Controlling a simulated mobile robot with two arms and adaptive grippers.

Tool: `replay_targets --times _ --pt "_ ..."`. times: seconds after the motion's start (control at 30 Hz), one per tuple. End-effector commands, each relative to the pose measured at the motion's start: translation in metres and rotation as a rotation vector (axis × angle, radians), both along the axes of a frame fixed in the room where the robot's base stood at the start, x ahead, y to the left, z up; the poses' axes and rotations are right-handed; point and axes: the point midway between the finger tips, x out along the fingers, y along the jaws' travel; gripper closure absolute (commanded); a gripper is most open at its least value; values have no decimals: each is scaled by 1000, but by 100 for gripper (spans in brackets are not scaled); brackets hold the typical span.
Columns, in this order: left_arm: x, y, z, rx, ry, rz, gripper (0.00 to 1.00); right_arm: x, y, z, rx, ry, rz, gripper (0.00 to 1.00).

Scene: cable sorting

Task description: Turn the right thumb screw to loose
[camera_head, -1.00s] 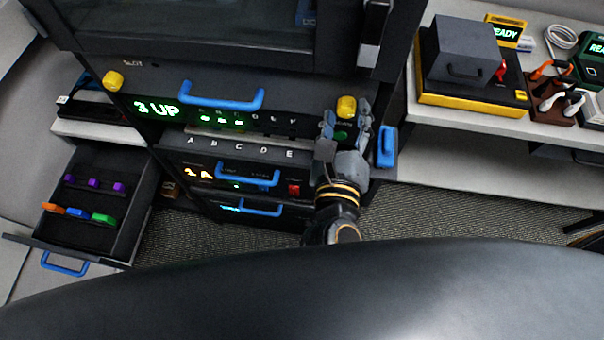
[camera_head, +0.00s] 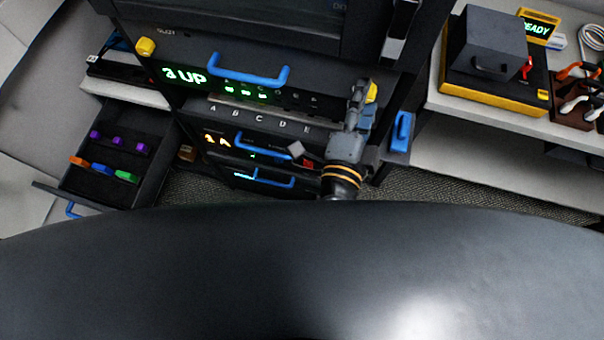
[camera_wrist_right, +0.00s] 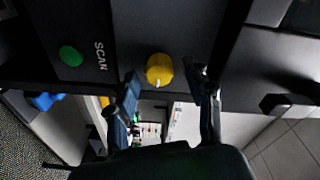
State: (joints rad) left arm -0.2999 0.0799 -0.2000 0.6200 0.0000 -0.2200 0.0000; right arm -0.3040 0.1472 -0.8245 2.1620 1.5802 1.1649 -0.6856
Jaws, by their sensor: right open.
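The right thumb screw is a yellow knob (camera_head: 371,93) at the right end of the dark front panel, partly hidden behind my right gripper in the head view. In the right wrist view the yellow knob (camera_wrist_right: 159,69) shows whole, with a pale mark on its lower edge. My right gripper (camera_head: 362,92) is at the knob; in the wrist view its two fingers (camera_wrist_right: 161,84) are apart, one to each side of the knob, with gaps between. Another yellow thumb screw (camera_head: 146,46) sits at the panel's left end. My left gripper is not in view.
A blue handle (camera_head: 250,76) crosses the panel beside the lit "3 UP" display (camera_head: 184,75). A green button (camera_wrist_right: 70,55) marked SCAN is near the knob. A blue handle (camera_head: 401,131) stands right of my gripper. An open drawer (camera_head: 72,188) holds colored pieces at left.

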Motion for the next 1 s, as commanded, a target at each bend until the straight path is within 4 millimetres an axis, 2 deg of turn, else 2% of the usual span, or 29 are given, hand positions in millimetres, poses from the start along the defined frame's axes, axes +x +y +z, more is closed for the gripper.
replay_targets --times 0.17,0.87,1.0 --pt "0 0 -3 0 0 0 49 0 0 0 -209 57 2 49" --pt "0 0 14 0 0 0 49 -134 50 0 -205 64 2 49" --pt "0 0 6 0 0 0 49 -115 67 -23 -321 -10 79 49"
